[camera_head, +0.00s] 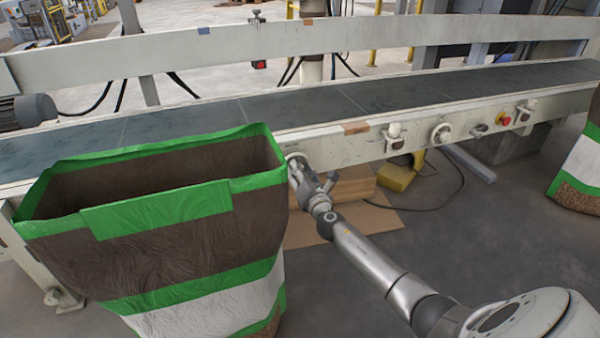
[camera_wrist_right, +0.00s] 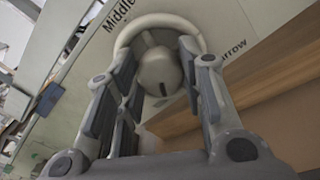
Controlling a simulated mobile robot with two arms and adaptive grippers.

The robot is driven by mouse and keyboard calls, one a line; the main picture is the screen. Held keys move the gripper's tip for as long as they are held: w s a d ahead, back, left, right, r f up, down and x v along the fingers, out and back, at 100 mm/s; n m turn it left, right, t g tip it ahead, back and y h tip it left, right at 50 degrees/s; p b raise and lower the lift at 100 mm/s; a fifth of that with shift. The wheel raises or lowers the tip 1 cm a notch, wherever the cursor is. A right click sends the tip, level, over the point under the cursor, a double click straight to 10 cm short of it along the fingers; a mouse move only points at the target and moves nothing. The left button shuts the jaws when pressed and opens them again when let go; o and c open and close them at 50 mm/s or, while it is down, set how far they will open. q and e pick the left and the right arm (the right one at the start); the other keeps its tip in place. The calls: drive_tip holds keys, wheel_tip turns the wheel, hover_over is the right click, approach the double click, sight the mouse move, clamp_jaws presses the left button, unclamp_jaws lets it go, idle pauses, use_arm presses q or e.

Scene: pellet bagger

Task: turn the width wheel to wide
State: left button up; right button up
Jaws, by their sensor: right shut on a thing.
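The width wheel (camera_wrist_right: 150,20) shows in the right wrist view as a pale round rim with a grey domed hub and a dark slot mark near the hub's lower edge. The word "Middle" is on the panel at its upper left and part of a word, "arrow", at its right. My right gripper (camera_wrist_right: 159,54) is shut on the wheel, its fingers either side of the hub. In the head view the wheel (camera_head: 296,157) is on the conveyor's side rail, partly hidden by my right gripper (camera_head: 300,172) and the bag. My left gripper is not in view.
A large open brown, green and white bag (camera_head: 160,215) stands close left of my right gripper. The conveyor belt (camera_head: 300,108) runs behind. Its side rail carries another round knob (camera_head: 441,133) and a red button (camera_head: 504,118). A yellow object (camera_head: 395,178) and cardboard lie below.

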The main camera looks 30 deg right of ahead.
drive_tip(key=shift+a+f+n, duration=0.1)
drive_tip(key=shift+n, duration=0.3)
drive_tip(key=o, duration=1)
drive_tip(key=shift+o, duration=0.2)
drive_tip(key=v, duration=1.2)
